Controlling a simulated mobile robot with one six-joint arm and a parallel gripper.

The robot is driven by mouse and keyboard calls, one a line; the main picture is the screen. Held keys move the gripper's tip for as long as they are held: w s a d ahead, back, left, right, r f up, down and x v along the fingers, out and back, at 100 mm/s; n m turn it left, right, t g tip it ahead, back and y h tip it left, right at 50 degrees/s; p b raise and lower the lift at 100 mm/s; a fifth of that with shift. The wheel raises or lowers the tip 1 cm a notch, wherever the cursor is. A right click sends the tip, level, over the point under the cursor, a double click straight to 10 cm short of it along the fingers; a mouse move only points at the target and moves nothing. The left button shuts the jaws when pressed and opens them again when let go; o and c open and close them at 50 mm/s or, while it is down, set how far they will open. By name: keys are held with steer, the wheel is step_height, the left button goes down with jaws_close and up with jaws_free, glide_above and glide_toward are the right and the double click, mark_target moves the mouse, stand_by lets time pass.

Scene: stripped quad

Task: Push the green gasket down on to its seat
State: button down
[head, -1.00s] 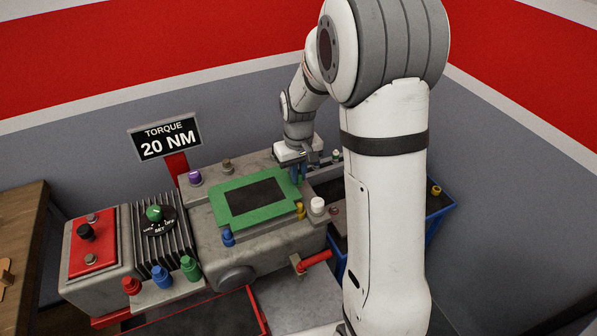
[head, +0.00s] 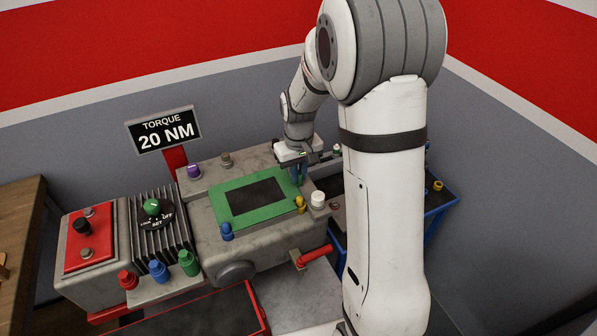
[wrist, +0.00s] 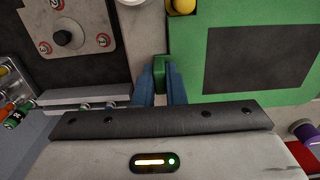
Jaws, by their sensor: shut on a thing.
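The green gasket (head: 225,205), a flat frame around a dark rectangular opening, lies over the top of the grey block (head: 212,240). From here I cannot tell whether it touches its seat all round. My gripper (head: 298,176) is at its far right corner. In the wrist view the blue fingers of my gripper (wrist: 160,85) are shut on a small green tab (wrist: 161,66) beside the gasket's edge (wrist: 190,60). The fingers hide part of the tab, and where it joins the gasket is hard to see.
A blue knob (head: 227,231), a yellow knob (head: 300,203) and a white cap (head: 318,199) stand close around the gasket. A purple knob (head: 194,170) is at the back left. A red handle (head: 316,256) sticks out in front. A blue-edged bin (head: 440,208) is at the right.

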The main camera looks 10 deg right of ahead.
steer(key=c, duration=1.4)
jaws_free()
steer(key=shift+f, duration=0.1)
steer(key=shift+r+b, duration=0.35)
steer(key=shift+r, duration=3.6)
steer(key=shift+s+r, duration=0.25)
steer(key=shift+s, duration=0.05)
steer(key=s+r+m+t, duration=0.1)
steer(key=s+r, duration=0.1)
steer(key=s, duration=0.8)
steer(key=s+r+m+t, duration=0.1)
steer(key=s+r+t, duration=0.1)
steer(key=s, duration=0.9)
steer(key=shift+d+r, duration=0.15)
steer(key=shift+r, duration=0.5)
